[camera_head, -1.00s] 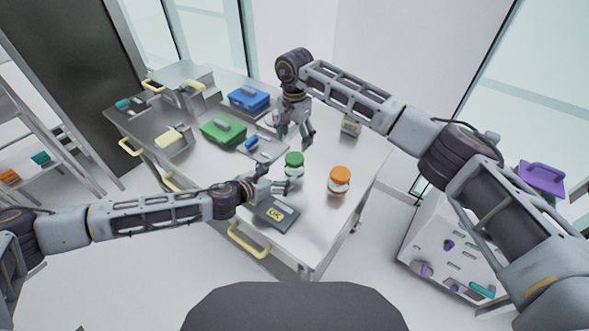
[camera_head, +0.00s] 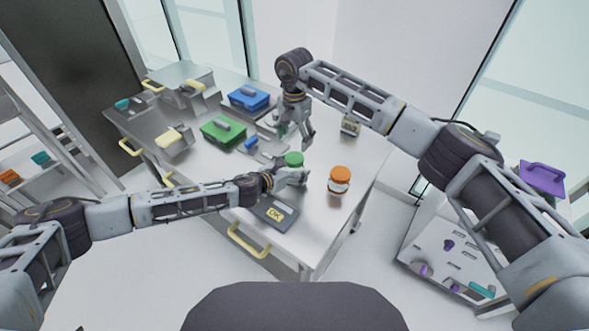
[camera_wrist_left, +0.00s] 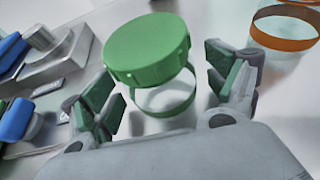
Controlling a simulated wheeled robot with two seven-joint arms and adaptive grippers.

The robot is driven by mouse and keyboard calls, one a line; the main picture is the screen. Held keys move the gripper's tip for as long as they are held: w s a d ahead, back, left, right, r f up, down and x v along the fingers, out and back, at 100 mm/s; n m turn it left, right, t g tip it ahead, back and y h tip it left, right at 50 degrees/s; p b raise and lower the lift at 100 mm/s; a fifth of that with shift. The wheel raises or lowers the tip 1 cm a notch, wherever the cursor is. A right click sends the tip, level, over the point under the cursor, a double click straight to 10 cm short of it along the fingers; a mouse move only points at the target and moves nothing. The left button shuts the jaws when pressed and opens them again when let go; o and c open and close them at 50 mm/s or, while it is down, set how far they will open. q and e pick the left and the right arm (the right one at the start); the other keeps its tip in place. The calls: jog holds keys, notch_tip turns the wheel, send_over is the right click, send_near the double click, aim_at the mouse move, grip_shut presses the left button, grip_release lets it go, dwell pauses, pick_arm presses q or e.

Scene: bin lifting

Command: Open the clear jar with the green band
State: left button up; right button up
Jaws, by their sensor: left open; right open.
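The clear jar with the green band (camera_wrist_left: 168,97) stands on the metal table, with its green lid (camera_wrist_left: 147,45) on. In the head view the green lid (camera_head: 293,159) shows and my left gripper hides most of the body. My left gripper (camera_wrist_left: 165,88) is open, with its green-padded fingers on either side of the jar and apart from it, low beside the body. In the head view my left gripper (camera_head: 290,178) is at the jar's near side. My right gripper (camera_head: 296,133) is open above the table, behind the jar, pointing down.
A jar with an orange lid (camera_head: 340,177) stands to the right, close by. A dark pad marked OK (camera_head: 274,212) lies in front. Green (camera_head: 222,130) and blue (camera_head: 249,97) boxes stand behind left. A small box (camera_head: 350,125) stands at the back right.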

pick_arm(q)
jog(key=shift+w+d+f, duration=0.1)
jog(key=shift+w+d, duration=0.05)
jog(key=shift+w, duration=0.05)
